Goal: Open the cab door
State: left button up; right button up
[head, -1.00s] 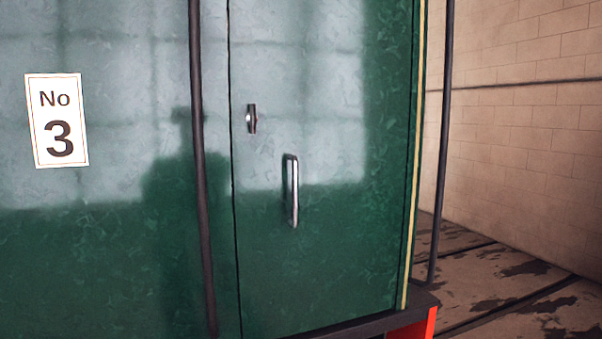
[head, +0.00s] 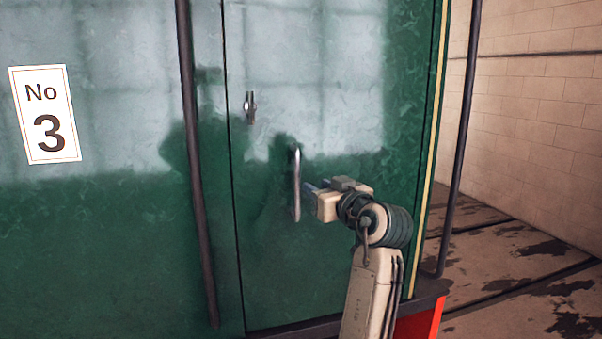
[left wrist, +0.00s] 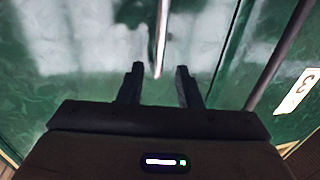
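The green cab door (head: 330,255) looks shut, with a thin dark seam down its left edge. Its upright metal handle (head: 297,185) stands near the door's middle. My left gripper (head: 308,187) is just right of the handle in the head view, fingers pointing at it. In the left wrist view the handle (left wrist: 161,35) shows between the two spread fingers of my left gripper (left wrist: 158,75). I cannot tell whether the fingertips reach around it. The gripper is open and holds nothing. A small latch (head: 250,107) sits above and left of the handle. My right gripper is out of view.
A dark upright rail (head: 196,170) runs just left of the door seam, and another rail (head: 461,130) stands at the tram's right corner. A "No 3" plate (head: 45,114) is on the left panel. Open floor (head: 520,265) and a brick wall (head: 540,120) lie to the right.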

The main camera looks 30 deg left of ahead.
aim_at(299, 176)
pick_arm(q)
jog(key=p+x, duration=0.5)
jog(key=x, duration=0.4)
jog(key=shift+r, duration=0.1)
jog(key=shift+p+x, duration=0.55)
jog(key=shift+x, duration=0.25)
grip_shut()
